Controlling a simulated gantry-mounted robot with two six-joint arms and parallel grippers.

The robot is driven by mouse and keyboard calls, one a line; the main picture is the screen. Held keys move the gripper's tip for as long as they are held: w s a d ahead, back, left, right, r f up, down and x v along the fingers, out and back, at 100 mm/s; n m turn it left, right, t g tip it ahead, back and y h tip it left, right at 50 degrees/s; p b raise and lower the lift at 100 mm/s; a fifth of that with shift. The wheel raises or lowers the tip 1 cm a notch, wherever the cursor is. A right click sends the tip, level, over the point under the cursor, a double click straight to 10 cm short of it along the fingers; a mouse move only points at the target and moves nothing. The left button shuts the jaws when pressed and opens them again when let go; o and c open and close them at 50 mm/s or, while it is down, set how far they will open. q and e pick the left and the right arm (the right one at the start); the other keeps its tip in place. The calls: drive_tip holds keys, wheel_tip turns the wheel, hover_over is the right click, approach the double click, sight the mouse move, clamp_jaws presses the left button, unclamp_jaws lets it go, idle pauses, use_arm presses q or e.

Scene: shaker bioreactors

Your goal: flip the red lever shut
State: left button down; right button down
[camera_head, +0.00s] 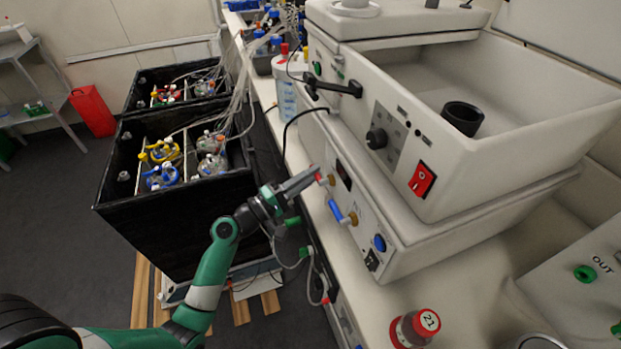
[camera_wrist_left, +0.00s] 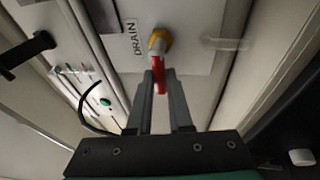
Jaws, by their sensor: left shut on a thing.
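The red lever (camera_head: 319,177) sits on the front panel of the lower white unit (camera_head: 400,262), on a brass-coloured valve (camera_wrist_left: 159,41). In the left wrist view the red lever (camera_wrist_left: 158,76) sticks out from the valve towards me, beside the label "DRAIN" (camera_wrist_left: 133,37). My left gripper (camera_head: 314,173) reaches the panel from the left and is shut on the lever; its two fingers (camera_wrist_left: 158,82) lie on either side of it. The fingers hide part of the lever in the head view. My right gripper is not in view.
A blue lever (camera_head: 336,210) on a second valve is close by, lower right on the same panel. A black handle (camera_head: 340,88) juts out above. Black boxes with bottles (camera_head: 180,215) stand to the left. A red-capped object (camera_head: 414,328) stands on the bench in front.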

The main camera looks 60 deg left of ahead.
use_arm(q)
drive_tip(key=c, duration=0.8)
unclamp_jaws()
drive_tip(key=shift+c, duration=0.2)
drive_tip(key=v, duration=1.1)
drive_tip(key=shift+s, duration=0.35)
